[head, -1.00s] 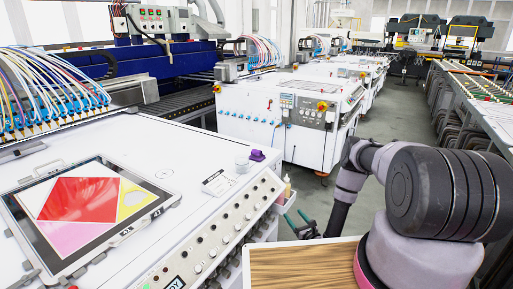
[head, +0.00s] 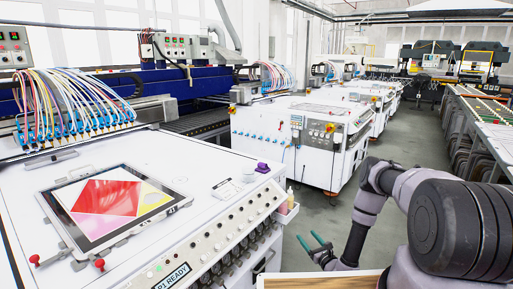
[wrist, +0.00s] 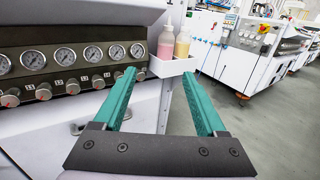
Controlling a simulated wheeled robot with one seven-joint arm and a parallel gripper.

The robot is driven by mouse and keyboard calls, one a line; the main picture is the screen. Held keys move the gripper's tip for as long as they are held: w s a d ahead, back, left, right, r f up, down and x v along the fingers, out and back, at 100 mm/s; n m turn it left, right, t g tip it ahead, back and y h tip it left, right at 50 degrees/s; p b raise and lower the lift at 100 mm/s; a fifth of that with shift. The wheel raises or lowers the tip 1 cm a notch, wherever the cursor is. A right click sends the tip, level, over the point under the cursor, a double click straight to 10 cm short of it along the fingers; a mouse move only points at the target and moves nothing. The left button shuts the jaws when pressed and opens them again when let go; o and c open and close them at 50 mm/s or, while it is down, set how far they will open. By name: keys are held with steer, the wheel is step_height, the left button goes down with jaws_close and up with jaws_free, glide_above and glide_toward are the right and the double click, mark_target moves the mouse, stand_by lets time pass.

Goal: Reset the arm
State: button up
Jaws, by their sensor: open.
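My gripper (head: 311,243) shows in the head view at the lower middle, right of the white machine's front panel. Its two teal fingers stand apart with nothing between them. In the wrist view my gripper (wrist: 161,96) is open and empty, its fingers pointing at the front of the machine. Dials and knobs lie beyond the left finger. A small white holder (wrist: 172,66) with a pink bottle (wrist: 166,40) and a yellowish bottle (wrist: 182,46) is seen past the fingertips; no contact shows.
A white machine (head: 140,163) fills the left, with a framed panel of red, white, yellow and pink (head: 107,207) on top. A wooden surface (head: 320,280) is at the bottom. Grey aisle floor (head: 325,212) lies open beyond my arm. More white machines (head: 300,140) stand behind.

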steer(key=w+a+r+n+g+y, duration=0.1)
steer(key=w+a+r+n+y, duration=0.15)
steer(key=r, duration=0.45)
steer(key=w+a+r+n+g+y, duration=0.1)
steer(key=a+r+n+g+y, duration=0.15)
steer(key=r, duration=0.45)
steer(key=w+a+r+n+g+y, duration=0.1)
steer(key=w+a+r+n+y, duration=0.15)
steer(key=r, duration=0.45)
steer(key=s+a+r+n+g+y, duration=0.15)
steer(key=s+r+n+g, duration=0.3)
steer(key=r, duration=0.55)
steer(key=s+a+r+n+g+y, duration=0.1)
steer(key=s+a+r+n+g, duration=0.2)
steer(key=r+n+g, duration=0.5)
steer(key=s+d+r+n+h, duration=0.35)
steer(key=s+r+h, duration=0.25)
steer(key=s+r, duration=0.85)
steer(key=s+d+r+n+t+h, duration=0.2)
steer(key=s+d+r+t+h, duration=0.1)
steer(key=s, duration=0.4)
steer(key=s+d+r+n+t+h, duration=0.2)
steer(key=s+d+r+t+h, duration=0.2)
steer(key=s+d+r, duration=0.3)
steer(key=shift+s+d+r+h, duration=0.15)
steer(key=shift+d+h, duration=0.55)
steer(key=shift+h, duration=0.2)
